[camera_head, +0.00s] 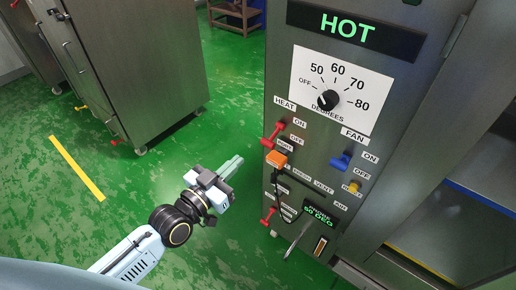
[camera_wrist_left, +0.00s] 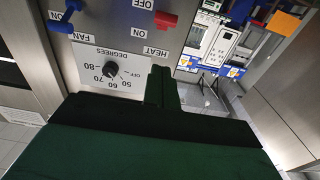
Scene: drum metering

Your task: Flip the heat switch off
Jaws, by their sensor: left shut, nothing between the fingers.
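The heat switch (camera_head: 273,135) is a red lever on the left edge of the steel control panel (camera_head: 288,73), beside ON and OFF labels and under the HEAT label. It also shows upside down in the left wrist view (camera_wrist_left: 165,20). I cannot tell for sure which way the lever is set. My left gripper (camera_head: 237,162) is shut and empty, left of the panel and a little below the switch, apart from it. Its closed fingers show in the left wrist view (camera_wrist_left: 161,88). My right gripper is not in view.
A blue fan switch (camera_head: 341,161) sits to the right, below the dial (camera_head: 328,100) and the lit HOT display (camera_head: 347,29). An orange block (camera_head: 277,159) and another red lever (camera_head: 268,216) lie below the heat switch. Green floor (camera_head: 180,160) is open left of the panel.

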